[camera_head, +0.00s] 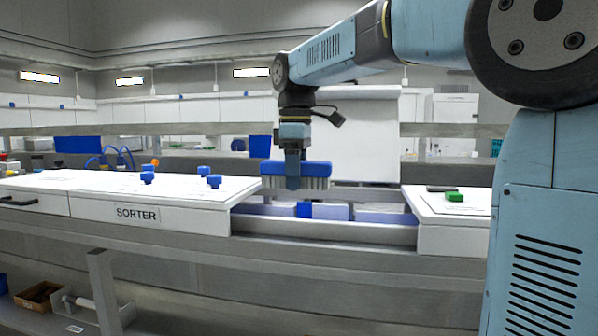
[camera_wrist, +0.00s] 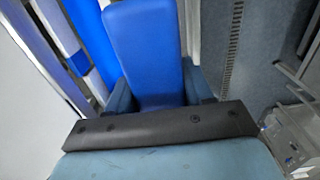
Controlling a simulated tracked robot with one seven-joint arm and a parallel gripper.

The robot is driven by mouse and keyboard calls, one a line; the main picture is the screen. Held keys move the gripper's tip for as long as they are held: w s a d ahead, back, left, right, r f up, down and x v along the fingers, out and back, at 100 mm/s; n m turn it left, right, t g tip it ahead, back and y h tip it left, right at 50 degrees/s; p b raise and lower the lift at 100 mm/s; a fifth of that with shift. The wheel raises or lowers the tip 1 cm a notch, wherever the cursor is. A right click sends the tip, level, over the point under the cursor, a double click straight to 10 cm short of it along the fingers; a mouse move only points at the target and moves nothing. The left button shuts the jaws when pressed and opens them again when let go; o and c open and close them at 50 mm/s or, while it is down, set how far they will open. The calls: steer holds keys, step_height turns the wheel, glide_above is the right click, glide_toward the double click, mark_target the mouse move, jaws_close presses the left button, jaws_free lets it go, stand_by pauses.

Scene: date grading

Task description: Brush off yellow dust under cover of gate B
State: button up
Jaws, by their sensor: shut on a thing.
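My gripper (camera_head: 292,168) is shut on a blue brush (camera_head: 315,168) with pale bristles pointing down. The brush is held level above the open section of the sorter, apart from the parts below. In the wrist view the brush's blue back (camera_wrist: 148,45) sits between my gripper's fingers (camera_wrist: 160,92). A white panel (camera_head: 352,135) stands upright behind the open section; it looks like a raised cover, but no gate letter is readable. Inside the opening are a blue block (camera_head: 304,210) and pale blue-violet strips (camera_head: 380,215). I cannot make out yellow dust in either view.
The white sorter cover (camera_head: 100,185) on the left is closed and carries several blue knobs. A right cover (camera_head: 450,205) bears a green object (camera_head: 454,197) and a dark flat item (camera_head: 441,188). A grey rail (camera_head: 300,245) runs along the front.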

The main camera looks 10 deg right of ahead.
steer(key=shift+w, duration=0.2)
steer(key=shift+w+d, duration=0.1)
steer(key=shift+f, duration=6.4)
steer(key=shift+f, duration=0.5)
steer(key=shift+d, duration=0.1)
